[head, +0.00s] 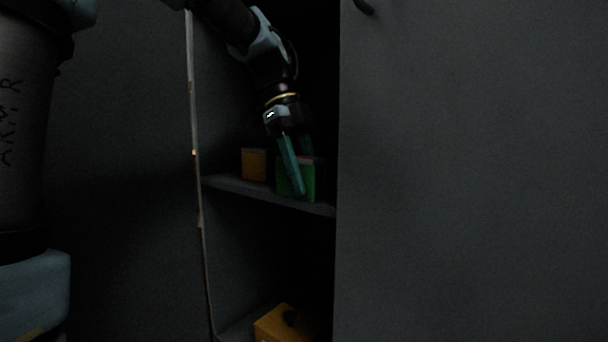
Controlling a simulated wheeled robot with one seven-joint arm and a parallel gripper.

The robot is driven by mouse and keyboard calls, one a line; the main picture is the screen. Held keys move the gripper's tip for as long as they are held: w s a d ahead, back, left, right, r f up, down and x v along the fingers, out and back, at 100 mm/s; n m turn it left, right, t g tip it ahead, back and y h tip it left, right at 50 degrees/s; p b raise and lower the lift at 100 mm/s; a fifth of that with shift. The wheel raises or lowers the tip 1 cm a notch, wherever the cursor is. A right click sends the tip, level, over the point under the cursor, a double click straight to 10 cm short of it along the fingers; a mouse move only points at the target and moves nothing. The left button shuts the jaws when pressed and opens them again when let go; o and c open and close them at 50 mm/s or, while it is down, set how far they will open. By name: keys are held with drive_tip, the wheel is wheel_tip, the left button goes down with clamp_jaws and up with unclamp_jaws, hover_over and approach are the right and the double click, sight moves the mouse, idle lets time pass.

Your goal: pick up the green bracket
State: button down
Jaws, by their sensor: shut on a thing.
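The green bracket (309,184) stands on the upper shelf of a dark cabinet, near the shelf's front edge, and looks like a small green block. My gripper (298,178) reaches down onto it from above, shut on it, with one finger in front of its near face. The other finger is mostly hidden behind it. I cannot tell whether the bracket is lifted off the shelf. A bit of red shows at its top.
An orange box (254,164) stands just left of the bracket on the same shelf (230,184). A yellow box (281,324) lies on the lower shelf. The cabinet's left edge (195,150) and a large grey panel (470,180) on the right bound the narrow opening.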

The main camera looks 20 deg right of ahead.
sight(300, 157)
drive_tip(key=shift+c, duration=1.2)
unclamp_jaws()
drive_tip(key=shift+p+v, duration=2.15)
drive_tip(key=shift+v, duration=1.6)
